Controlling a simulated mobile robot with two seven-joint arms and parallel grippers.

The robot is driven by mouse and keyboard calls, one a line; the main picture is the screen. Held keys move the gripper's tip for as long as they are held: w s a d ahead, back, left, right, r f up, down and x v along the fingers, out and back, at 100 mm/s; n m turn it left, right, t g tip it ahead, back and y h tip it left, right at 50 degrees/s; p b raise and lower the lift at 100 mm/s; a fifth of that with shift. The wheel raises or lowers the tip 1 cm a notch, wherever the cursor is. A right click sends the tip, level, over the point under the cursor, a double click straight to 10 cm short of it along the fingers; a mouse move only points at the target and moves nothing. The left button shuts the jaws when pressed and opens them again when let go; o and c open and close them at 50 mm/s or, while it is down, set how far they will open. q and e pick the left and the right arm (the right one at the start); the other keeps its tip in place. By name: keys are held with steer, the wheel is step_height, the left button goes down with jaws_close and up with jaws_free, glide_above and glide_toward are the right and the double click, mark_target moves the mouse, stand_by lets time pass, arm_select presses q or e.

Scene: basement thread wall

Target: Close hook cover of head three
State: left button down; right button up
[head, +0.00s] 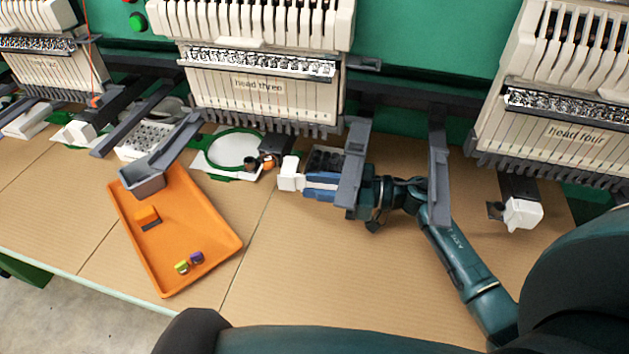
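Head three (258,88) is the middle machine head, with its name on the front panel. Below it, a white hook-arm end (288,174) sticks out toward me. A small dark and orange part (268,162) sits at its left side; I cannot tell for sure whether this is the hook cover or how far it is open. My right gripper (312,184) comes in from the right, its blue fingers close beside the right side of the white end. Whether they touch it or are shut is unclear. My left gripper is not in view.
Grey brackets (354,165) (438,170) hang across my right arm. A green hoop (234,150) lies left of the hook arm. An orange tray (215,215) holds small spools; a grey bin (141,181) is at its back. Head four (560,130) stands right. The front table middle is clear.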

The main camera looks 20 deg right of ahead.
steer(key=shift+w+a, duration=0.25)
steer(key=shift+a, duration=0.2)
jaws_close()
stand_by(0.4)
